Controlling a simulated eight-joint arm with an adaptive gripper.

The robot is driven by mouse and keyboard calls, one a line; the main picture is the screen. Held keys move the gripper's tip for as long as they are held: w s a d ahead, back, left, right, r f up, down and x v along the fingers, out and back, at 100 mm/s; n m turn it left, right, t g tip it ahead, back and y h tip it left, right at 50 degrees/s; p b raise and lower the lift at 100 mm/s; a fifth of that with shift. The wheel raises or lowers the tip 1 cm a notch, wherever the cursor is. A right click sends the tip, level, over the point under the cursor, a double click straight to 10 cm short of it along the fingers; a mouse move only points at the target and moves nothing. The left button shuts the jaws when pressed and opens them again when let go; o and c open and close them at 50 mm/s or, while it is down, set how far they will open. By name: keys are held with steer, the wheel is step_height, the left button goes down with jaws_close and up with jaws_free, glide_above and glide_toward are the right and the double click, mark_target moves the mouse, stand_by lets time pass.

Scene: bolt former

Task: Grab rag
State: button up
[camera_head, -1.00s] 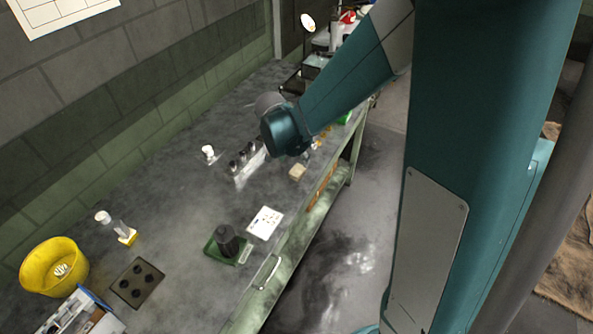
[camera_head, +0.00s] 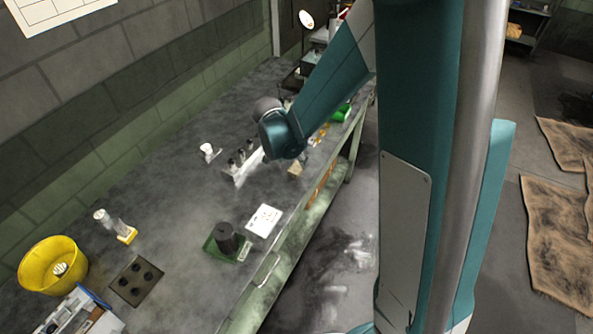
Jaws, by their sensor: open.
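No rag can be made out for certain on the bench. Brown, frayed cloth-like sheets lie flat on the floor at the far right, one nearer (camera_head: 560,235) and one farther (camera_head: 562,143). I cannot tell whether either is the rag. My teal arm reaches from the right over the far part of the bench, and a rounded joint of it hangs above the surface. My gripper does not show; the arm hides what is behind that joint.
The grey bench (camera_head: 150,190) runs along the wall. It carries a yellow bowl (camera_head: 35,268), a dark plate with holes (camera_head: 136,282), a green tray (camera_head: 213,246) with a dark cylinder (camera_head: 227,238), a white card (camera_head: 264,221), and a tan block (camera_head: 296,168). Floor right of it is open.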

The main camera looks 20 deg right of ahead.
mark_target(298, 166)
steer(key=shift+w+d+f, duration=0.1)
steer(key=shift+d+f, duration=0.05)
steer(key=shift+f, duration=0.3)
steer(key=shift+f, duration=0.15)
steer(key=shift+b+x, duration=0.3)
steer(key=shift+x, duration=2.2)
steer(key=shift+w+d, duration=0.1)
steer(key=c, duration=0.9)
